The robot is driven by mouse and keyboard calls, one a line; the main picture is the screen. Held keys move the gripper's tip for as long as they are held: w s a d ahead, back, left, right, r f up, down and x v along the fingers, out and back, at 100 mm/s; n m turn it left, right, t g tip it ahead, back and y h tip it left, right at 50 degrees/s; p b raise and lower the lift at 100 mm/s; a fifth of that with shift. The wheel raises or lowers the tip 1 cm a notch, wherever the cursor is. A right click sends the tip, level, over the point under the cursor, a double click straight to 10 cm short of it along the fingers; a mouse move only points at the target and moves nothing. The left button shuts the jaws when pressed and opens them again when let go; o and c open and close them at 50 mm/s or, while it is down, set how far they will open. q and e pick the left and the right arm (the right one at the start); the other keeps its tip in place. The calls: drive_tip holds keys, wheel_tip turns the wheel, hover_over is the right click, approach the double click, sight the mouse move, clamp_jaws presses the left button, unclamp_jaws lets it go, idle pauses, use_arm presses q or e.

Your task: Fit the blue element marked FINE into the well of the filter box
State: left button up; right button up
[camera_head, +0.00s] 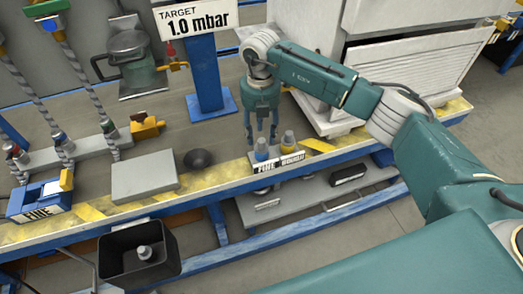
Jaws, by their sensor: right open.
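My right gripper (262,140) points straight down with its two fingers apart. Its fingertips are at the top of the blue element (261,150), which stands in a small holder with a FINE label (265,168) on its front. I cannot tell whether the fingers touch the element. I cannot tell for sure which thing is the filter box; a blue and white box marked FINE (40,202) with a yellow part sits at the far left. No well shows clearly. My left gripper is not in view.
A grey block (145,176) and a dark round bowl (199,159) lie on the bench to the left. A black bin (115,242) hangs at the front edge. A blue post with a TARGET 1.0 mbar sign (196,16) stands behind. A white cabinet (415,70) stands right.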

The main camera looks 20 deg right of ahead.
sight(262, 140)
wheel_tip(262, 140, down, 4)
drive_tip(key=shift+s+d+r, duration=0.1)
drive_tip(key=shift+s+r, duration=0.05)
clamp_jaws()
drive_tip(key=shift+r, duration=0.1)
